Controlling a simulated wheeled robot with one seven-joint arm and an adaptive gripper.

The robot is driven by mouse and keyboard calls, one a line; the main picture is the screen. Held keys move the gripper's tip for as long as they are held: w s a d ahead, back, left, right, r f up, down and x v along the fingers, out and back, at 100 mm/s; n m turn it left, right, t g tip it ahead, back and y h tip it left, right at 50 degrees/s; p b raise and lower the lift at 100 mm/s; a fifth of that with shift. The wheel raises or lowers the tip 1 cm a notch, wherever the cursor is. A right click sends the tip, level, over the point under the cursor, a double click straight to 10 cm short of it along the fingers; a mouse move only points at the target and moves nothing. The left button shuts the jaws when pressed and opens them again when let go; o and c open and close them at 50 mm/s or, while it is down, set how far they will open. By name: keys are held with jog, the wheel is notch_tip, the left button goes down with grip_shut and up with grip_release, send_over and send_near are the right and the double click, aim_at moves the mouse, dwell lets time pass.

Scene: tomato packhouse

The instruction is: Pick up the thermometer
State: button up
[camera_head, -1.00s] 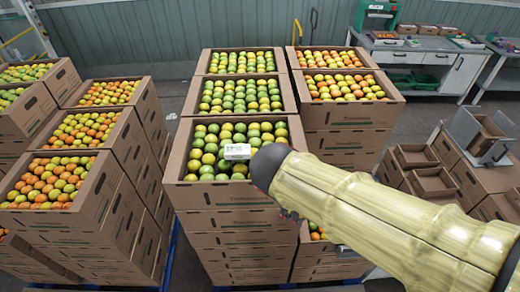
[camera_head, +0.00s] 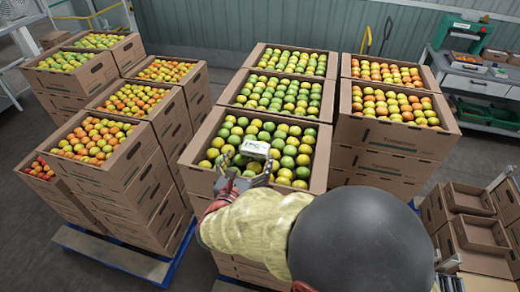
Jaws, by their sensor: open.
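A small white box-shaped device with a dark marked face, which looks like the thermometer (camera_head: 255,148), lies on top of the green and yellow tomatoes in the nearest middle crate (camera_head: 318,165). My gripper (camera_head: 245,167) is open over the near part of that crate. Its two dark fingers stand apart just on the near side of the device, one to the left and one to the right. I cannot tell whether a finger touches it.
More full tomato crates stand in stacks behind, to the left (camera_head: 122,150) and to the right (camera_head: 385,133). Empty brown boxes (camera_head: 470,200) are at the right. A workbench (camera_head: 480,85) stands at the back right. Bare floor shows between the left and middle stacks.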

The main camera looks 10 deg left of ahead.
aim_at(254, 151)
jog(key=w, duration=0.1)
jog(key=w+p, duration=0.1)
jog(key=w, duration=0.1)
jog(key=w+d, duration=0.1)
jog(key=w, duration=0.1)
jog(key=shift+w+f+p, duration=0.15)
jog(key=shift+f+p, duration=0.15)
jog(key=shift+w+d+f, duration=0.1)
jog(key=shift+w+f, duration=0.05)
jog(key=shift+w, duration=0.35)
jog(key=shift+c, duration=1)
jog(key=c, duration=1.1)
jog(key=shift+c, duration=0.6)
